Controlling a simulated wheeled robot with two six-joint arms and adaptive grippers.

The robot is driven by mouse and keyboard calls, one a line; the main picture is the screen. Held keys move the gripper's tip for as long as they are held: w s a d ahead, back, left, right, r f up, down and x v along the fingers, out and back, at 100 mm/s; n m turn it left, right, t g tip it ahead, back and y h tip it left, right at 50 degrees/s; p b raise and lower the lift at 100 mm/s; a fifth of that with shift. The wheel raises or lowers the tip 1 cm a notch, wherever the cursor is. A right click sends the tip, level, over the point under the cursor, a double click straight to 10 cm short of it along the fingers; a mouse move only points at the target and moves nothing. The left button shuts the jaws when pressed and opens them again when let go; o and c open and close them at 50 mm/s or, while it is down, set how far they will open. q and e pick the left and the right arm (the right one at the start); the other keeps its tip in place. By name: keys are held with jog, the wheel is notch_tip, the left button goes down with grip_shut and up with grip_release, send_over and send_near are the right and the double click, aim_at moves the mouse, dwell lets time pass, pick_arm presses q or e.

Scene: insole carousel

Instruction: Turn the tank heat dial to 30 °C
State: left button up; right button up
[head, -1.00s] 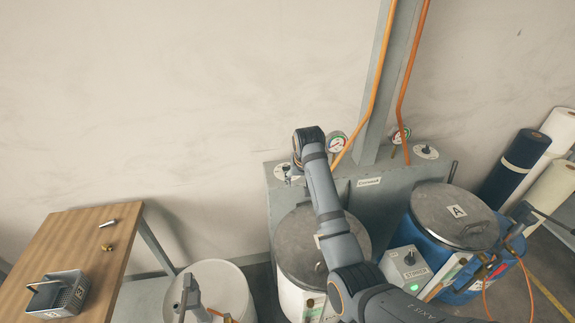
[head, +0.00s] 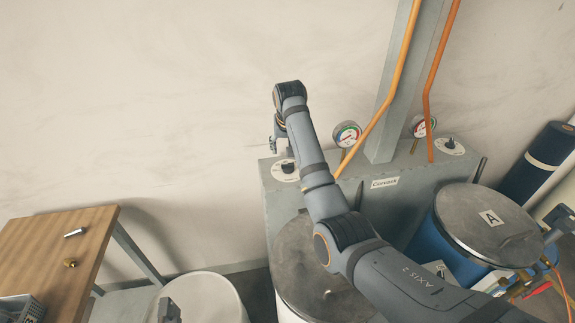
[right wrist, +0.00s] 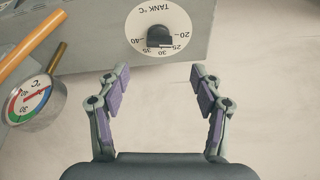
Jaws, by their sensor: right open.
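The tank heat dial (head: 286,168) is a white round plate with a black knob, on the left end of the grey cabinet top. In the right wrist view the plate (right wrist: 140,40) reads "TANK °C", with numbers from 20 to 40 around the black knob (right wrist: 160,37). I cannot tell the exact setting. My right gripper (right wrist: 158,76) is open and empty, with the knob beyond its fingertips and apart from them. In the head view the right gripper (head: 275,143) is beside and slightly above the dial, partly hidden by its arm. My left gripper cannot be made out.
A second dial (head: 450,145) is farther right. A lidded drum marked A (head: 480,245) stands in front. A wooden table (head: 55,245) is at left.

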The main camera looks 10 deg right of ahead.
jog(key=p, duration=0.2)
send_over(288, 165)
jog(key=s, duration=0.3)
jog(key=f, duration=0.4)
jog(key=shift+w+a+f, duration=0.25)
jog(key=shift+f, duration=0.05)
jog(key=x, duration=0.4)
jog(key=shift+w+f, duration=0.35)
jog(key=shift+f, duration=0.25)
pick_arm(q)
jog(key=w+r, duration=0.2)
jog(key=shift+w+r, duration=0.2)
jog(key=shift+r, duration=0.1)
jog(key=shift+s, duration=0.1)
jog(key=shift+f, duration=0.1)
pick_arm(e)
jog(key=c, duration=1.1)
